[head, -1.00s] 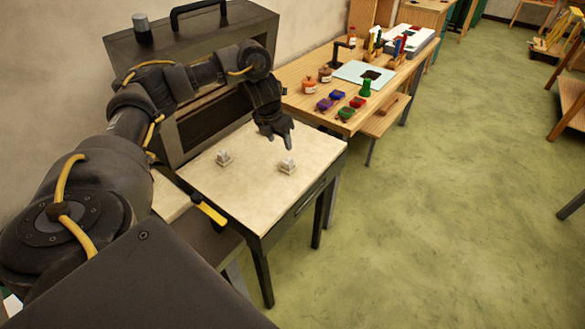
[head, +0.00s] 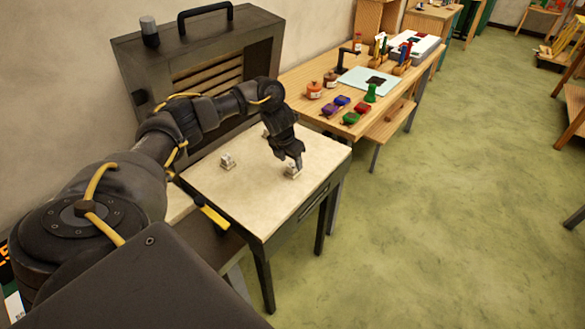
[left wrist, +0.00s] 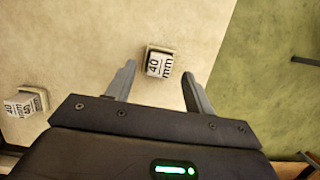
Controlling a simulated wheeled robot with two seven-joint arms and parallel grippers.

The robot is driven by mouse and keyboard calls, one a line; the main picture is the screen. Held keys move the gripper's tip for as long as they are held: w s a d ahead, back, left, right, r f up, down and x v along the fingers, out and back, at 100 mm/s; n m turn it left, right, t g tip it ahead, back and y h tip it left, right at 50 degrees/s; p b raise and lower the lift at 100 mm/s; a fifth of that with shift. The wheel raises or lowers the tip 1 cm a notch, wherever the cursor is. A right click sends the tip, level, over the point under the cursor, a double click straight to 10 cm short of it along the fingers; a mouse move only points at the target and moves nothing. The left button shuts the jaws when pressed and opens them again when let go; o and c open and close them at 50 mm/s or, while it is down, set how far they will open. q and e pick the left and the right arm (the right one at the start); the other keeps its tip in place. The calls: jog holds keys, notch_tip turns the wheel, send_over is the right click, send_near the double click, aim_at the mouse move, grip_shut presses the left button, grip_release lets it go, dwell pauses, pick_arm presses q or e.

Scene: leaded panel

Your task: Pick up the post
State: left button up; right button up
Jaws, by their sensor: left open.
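The post (head: 291,172) is a small pale block on a wider square base, standing near the right front edge of the table top. A similar post (head: 227,161) stands to the left. My right gripper is out of view.
The pale table top (head: 255,200) is mostly bare. A dark cabinet (head: 130,70) with a handle stands behind it. A wooden bench (head: 300,80) with jars, coloured pots and a pale mat (head: 365,77) stands to the right. Green floor lies open at right.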

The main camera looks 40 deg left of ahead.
pick_arm(q)
jog(key=shift+x, duration=1.15)
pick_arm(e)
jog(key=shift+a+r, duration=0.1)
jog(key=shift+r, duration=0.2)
pick_arm(q)
jog(key=c, duration=1.1)
jog(key=shift+r, duration=0.1)
